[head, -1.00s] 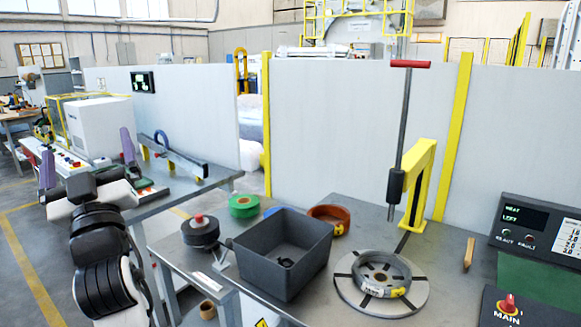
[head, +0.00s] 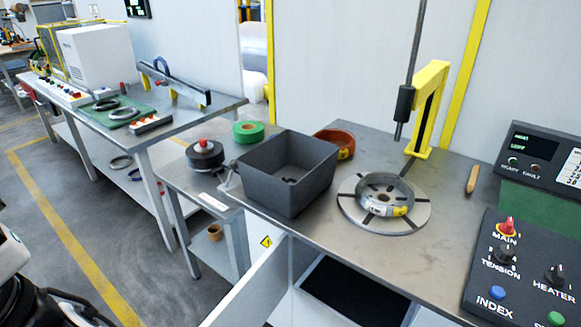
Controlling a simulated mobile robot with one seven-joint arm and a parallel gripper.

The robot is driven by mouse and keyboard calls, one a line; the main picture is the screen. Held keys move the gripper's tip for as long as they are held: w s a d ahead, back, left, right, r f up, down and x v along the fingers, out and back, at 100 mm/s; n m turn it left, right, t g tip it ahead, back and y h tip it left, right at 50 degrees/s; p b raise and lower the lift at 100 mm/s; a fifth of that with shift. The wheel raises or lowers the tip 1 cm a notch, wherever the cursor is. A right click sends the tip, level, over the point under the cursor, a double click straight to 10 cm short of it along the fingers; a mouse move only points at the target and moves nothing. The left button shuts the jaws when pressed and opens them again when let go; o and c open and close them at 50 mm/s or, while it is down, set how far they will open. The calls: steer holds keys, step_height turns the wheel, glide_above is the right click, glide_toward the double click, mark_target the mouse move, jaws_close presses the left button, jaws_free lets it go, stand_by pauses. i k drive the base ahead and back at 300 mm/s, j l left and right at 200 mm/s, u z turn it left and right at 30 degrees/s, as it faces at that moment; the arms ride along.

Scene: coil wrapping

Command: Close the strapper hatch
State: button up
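The strapper bench (head: 440,205) stands on the right. Below its front edge is an opening with a dark interior (head: 352,292). A white panel that looks like the hatch (head: 250,287) stands open at the left of this opening and sticks out toward me. Its lower part is cut off by the picture's bottom edge. A yellow warning sign (head: 266,242) is on the cabinet beside it. Only a piece of my arm shows at the lower left edge; my gripper is out of view.
On the bench are a grey bin (head: 287,178), a round turntable (head: 350,209) with a coil (head: 384,197), and a control panel (head: 520,265). A side table (head: 178,178) holds a dark spool (head: 205,157). The floor (head: 110,250) at the left is clear.

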mark_target(253, 299)
steer(key=i+j, duration=0.1)
steer(key=j, duration=0.5)
steer(key=i+j, duration=0.1)
steer(key=j, duration=0.5)
steer(key=i+j, duration=0.1)
steer(key=j, duration=0.55)
steer(key=i+j, duration=0.1)
steer(key=j, duration=0.5)
steer(key=i+j, duration=0.1)
steer(key=j, duration=0.5)
steer(key=j+z, duration=0.5)
steer(key=j, duration=0.25)
steer(key=z, duration=1.15)
steer(key=k+u, duration=0.2)
steer(key=u, duration=0.2)
